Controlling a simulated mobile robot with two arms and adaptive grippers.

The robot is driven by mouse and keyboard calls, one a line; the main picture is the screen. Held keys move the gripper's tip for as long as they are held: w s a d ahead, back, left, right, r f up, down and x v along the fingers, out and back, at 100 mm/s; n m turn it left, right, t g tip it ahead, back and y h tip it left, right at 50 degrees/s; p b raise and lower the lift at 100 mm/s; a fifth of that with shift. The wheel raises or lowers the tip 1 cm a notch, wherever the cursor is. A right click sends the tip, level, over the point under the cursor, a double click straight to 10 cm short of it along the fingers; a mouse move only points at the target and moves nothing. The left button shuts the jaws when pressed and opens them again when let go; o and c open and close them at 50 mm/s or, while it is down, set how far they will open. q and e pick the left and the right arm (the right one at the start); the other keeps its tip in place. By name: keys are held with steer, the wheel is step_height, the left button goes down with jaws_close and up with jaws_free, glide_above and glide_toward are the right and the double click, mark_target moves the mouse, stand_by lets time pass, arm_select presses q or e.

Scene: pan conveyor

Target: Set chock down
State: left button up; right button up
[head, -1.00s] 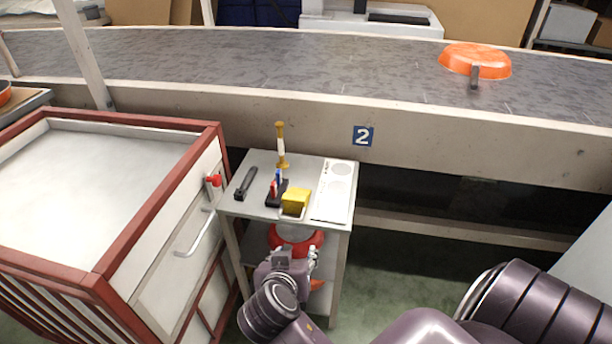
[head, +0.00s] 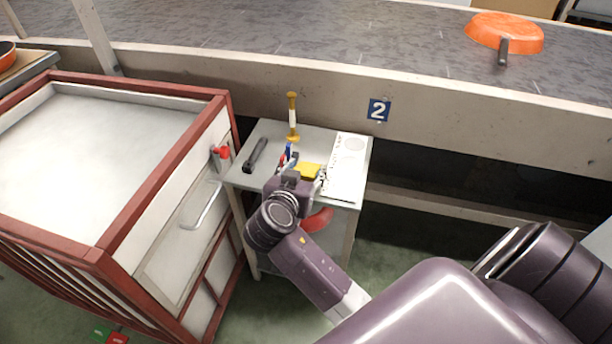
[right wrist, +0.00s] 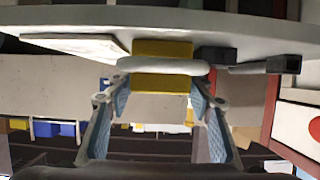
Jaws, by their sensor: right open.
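The yellow chock (head: 311,170) rests on the top of the small grey table (head: 237,178), near its front edge. My right gripper (head: 302,174) is at the front of the table top, close to the chock and partly covering it. In the right wrist view, which is upside down, the chock (right wrist: 162,82) lies against the table surface with a white rounded bar (right wrist: 163,66) across it. The open fingers of my right gripper (right wrist: 152,92) stand apart, one to each side of the chock. I cannot tell whether they touch it. My left gripper is not in view.
On the table are a black tool (head: 255,154), a yellow-and-white upright piece (head: 293,118) and a white panel (head: 346,165). A red-framed cabinet (head: 228,110) stands close on the left.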

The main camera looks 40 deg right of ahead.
steer(key=shift+c, duration=0.7)
steer(key=c, duration=1.1)
